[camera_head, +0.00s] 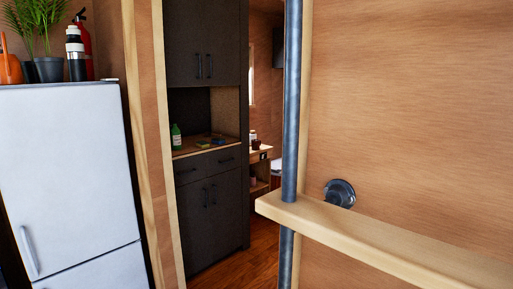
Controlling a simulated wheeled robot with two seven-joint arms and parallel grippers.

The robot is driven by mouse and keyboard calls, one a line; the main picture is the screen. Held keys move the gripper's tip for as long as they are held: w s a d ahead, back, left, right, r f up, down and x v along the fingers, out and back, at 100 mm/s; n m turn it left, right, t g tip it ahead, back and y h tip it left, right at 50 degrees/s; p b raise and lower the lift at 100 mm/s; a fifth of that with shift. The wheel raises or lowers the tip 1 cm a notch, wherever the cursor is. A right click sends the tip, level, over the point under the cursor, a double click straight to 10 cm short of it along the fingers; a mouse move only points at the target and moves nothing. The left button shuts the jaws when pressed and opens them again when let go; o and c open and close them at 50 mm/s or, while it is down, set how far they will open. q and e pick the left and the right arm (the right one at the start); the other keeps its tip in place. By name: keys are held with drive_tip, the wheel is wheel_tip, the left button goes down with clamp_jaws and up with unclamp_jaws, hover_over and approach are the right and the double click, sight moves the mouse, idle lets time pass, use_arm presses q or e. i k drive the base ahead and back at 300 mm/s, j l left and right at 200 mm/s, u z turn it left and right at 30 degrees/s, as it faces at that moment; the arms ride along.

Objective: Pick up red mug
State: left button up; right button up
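I cannot make out a red mug for certain. A small dark red object (256,145) sits at the edge of a wooden surface (262,154) in the far room, beyond the dark cabinet. It is too small to tell whether it is a mug. Neither of my grippers is in view.
A white fridge (70,180) stands at left with a plant (48,68), a bottle (76,55) and a red extinguisher (84,35) on or behind it. A dark cabinet (212,205) holds a green bottle (176,137). A wooden shelf (375,238) and metal pipe (292,100) stand close at right.

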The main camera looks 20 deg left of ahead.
sight(255, 143)
drive_tip(key=j, duration=0.7)
drive_tip(key=i+j, duration=0.1)
drive_tip(key=j, duration=0.6)
drive_tip(key=i+j+u, duration=0.45)
drive_tip(key=i+j, duration=0.65)
drive_tip(key=i+l+u, duration=0.15)
drive_tip(key=i, duration=0.4)
drive_tip(key=i+l+u, duration=0.1)
drive_tip(key=i+l, duration=0.35)
drive_tip(key=i+l+u, duration=0.15)
drive_tip(key=i+l, duration=0.25)
drive_tip(key=i, duration=0.15)
drive_tip(key=i+l, duration=0.2)
drive_tip(key=l, duration=0.15)
drive_tip(key=i+l+u, duration=0.1)
drive_tip(key=l, duration=0.25)
drive_tip(key=i+l, duration=0.2)
drive_tip(key=l, duration=0.15)
drive_tip(key=i+l, duration=0.2)
drive_tip(key=l, duration=0.15)
drive_tip(key=i+l+u, duration=0.1)
drive_tip(key=l, duration=0.25)
drive_tip(key=i+l, duration=0.2)
drive_tip(key=l, duration=0.15)
drive_tip(key=i+l+u, duration=0.1)
drive_tip(key=l, duration=0.25)
